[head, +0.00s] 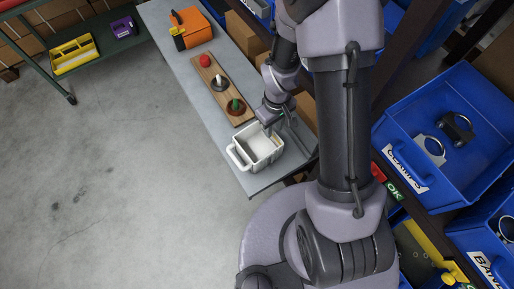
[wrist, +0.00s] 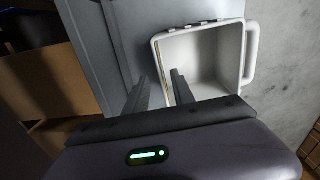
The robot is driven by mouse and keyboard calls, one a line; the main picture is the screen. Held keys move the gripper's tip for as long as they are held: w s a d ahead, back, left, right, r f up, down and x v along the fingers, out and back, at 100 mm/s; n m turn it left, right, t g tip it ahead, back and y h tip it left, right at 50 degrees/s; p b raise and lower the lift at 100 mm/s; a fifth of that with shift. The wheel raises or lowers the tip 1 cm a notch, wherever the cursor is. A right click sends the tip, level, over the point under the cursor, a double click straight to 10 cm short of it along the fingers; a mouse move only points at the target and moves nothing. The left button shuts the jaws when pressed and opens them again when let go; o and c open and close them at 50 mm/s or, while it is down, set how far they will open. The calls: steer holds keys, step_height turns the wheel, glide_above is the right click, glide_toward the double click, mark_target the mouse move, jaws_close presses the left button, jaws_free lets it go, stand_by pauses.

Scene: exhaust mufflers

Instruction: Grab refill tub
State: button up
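The refill tub is a white, open-topped, box-like tub (head: 243,148) with a handle on its left side in the head view. It stands upright near the front end of the grey bench. In the wrist view the tub (wrist: 246,35) is at the upper middle, its handle at the right. My gripper (head: 271,128) is low at the tub's far edge in the head view. In the wrist view its two fingers (wrist: 160,76) are apart, one outside the tub's left wall and one on the inner side. The gap looks wider than the wall; fingertip contact is unclear.
A wooden board (head: 228,95) with a red, a grey and a green-topped item lies behind the tub on the grey bench (head: 182,63). An orange case (head: 192,27) stands at its far end. Blue bins (head: 470,100) are at the right. The floor at left is clear.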

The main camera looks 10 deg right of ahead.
mark_target(271, 141)
step_height(271, 141, down, 5)
steer(key=shift+a+r+b, duration=0.1)
steer(key=shift+a+b, duration=0.05)
steer(key=shift+b, duration=0.7)
jaws_close()
stand_by(0.6)
